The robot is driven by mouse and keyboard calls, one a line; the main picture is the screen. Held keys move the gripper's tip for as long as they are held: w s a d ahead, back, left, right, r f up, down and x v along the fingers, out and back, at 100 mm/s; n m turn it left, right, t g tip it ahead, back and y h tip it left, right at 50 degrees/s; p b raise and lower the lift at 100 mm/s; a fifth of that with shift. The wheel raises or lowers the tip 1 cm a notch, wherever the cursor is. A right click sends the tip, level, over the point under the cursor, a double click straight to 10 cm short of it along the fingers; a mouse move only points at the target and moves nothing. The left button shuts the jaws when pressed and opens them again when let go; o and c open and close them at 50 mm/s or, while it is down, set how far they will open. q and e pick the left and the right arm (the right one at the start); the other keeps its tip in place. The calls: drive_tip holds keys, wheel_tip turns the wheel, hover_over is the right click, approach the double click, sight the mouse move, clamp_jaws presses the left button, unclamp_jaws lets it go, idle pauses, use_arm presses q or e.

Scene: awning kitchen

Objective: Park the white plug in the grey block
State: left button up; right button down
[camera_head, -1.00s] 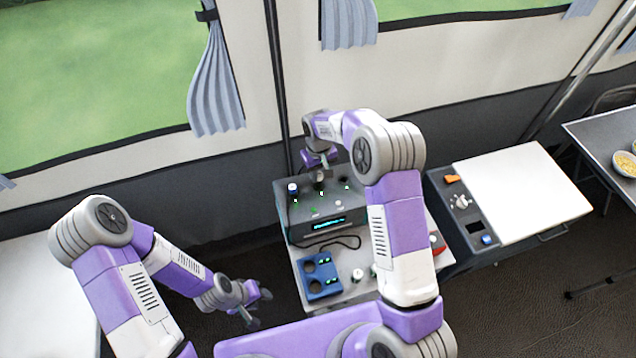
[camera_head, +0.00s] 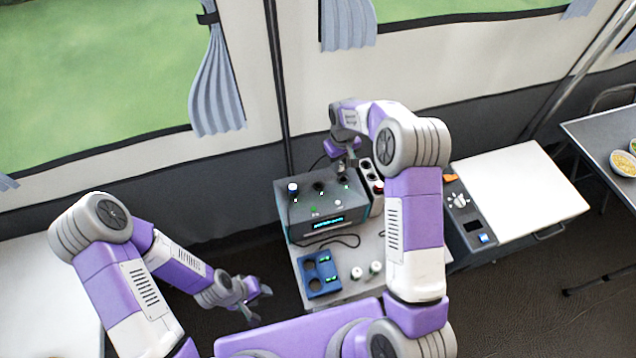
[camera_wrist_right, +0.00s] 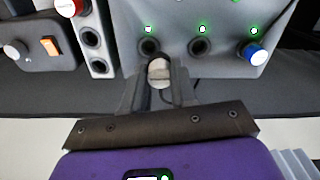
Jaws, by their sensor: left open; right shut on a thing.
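My right gripper (camera_head: 346,166) is shut on the white plug (camera_wrist_right: 159,72), which shows pale between the fingers in the right wrist view, near the right socket of the dark grey device (camera_head: 335,207). Whether the plug touches the device cannot be told. The grey block (camera_wrist_right: 97,62) is a narrow pale strip with dark round holes, beside the device; it also shows in the head view (camera_head: 364,180), partly behind my arm. A red plug or cap (camera_wrist_right: 70,6) is at one end of it. My left gripper (camera_head: 260,305) is open and empty, low at the left.
A unit with a knob and orange switch (camera_head: 450,178) stands at the right.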

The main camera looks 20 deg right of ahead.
drive_tip(key=d+f, duration=0.1)
drive_tip(key=d, duration=0.2)
drive_tip(key=d+f+b, duration=0.1)
drive_tip(key=d, duration=0.3)
drive_tip(key=d+f+b, duration=0.1)
drive_tip(key=d, duration=0.3)
drive_tip(key=shift+s+d+f, duration=0.15)
drive_tip(key=shift+s+d, duration=0.1)
drive_tip(key=shift+s, duration=0.15)
drive_tip(key=shift+f+b, duration=1.3)
drive_tip(key=shift+f, duration=0.35)
idle(1.6)
drive_tip(key=c, duration=0.6)
unclamp_jaws()
drive_tip(key=shift+o, duration=0.2)
wheel_tip(320, 180, up, 7)
drive_tip(key=p, duration=0.4)
idle(0.6)
